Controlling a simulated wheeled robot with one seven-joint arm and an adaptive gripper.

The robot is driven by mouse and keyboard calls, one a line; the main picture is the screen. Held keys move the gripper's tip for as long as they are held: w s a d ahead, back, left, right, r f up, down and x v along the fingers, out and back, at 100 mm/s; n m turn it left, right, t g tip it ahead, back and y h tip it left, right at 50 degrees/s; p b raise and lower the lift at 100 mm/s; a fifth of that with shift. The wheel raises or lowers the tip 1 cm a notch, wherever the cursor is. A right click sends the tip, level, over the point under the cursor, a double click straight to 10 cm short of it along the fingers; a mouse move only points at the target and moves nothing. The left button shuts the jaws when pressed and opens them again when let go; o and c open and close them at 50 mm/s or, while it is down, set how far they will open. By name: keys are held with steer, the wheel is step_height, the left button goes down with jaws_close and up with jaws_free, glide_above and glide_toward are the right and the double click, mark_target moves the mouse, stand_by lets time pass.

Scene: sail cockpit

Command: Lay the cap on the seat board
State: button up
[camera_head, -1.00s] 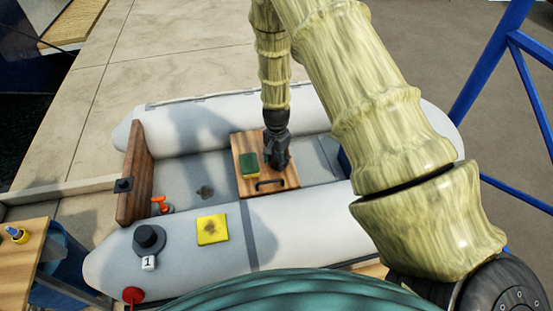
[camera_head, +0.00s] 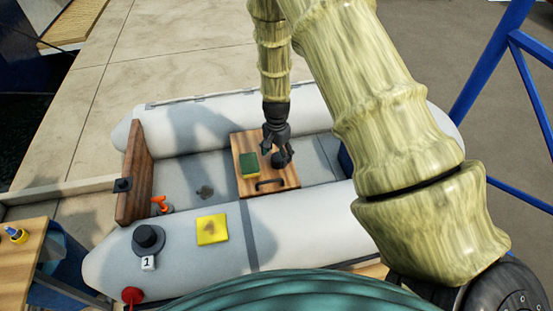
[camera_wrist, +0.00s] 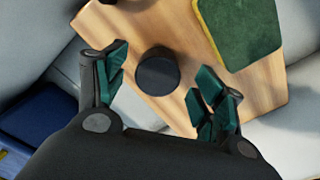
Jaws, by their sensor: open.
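A black round cap (camera_head: 279,160) rests on the wooden seat board (camera_head: 248,140) of the inflatable boat, right of the green and yellow sponge. In the wrist view the cap (camera_wrist: 157,75) shows its dark top and side against the wood of the board (camera_wrist: 262,88). My gripper (camera_head: 277,145) is just above the cap. In the wrist view the fingers of my gripper (camera_wrist: 160,80) are spread wide, one on each side of the cap, with gaps between. Nothing is held.
The green and yellow sponge (camera_head: 249,164) lies on the board's left part; a black handle (camera_head: 270,185) is at its near edge. On the near tube are a black valve fitting (camera_head: 149,237), tag 1 (camera_head: 148,263) and a yellow patch (camera_head: 212,230). The wooden transom (camera_head: 135,175) stands left.

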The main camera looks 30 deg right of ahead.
mark_target(277, 158)
step_height(277, 158, up, 9)
steer(key=b, duration=0.1)
steer(key=shift+r, duration=0.2)
stand_by(0.5)
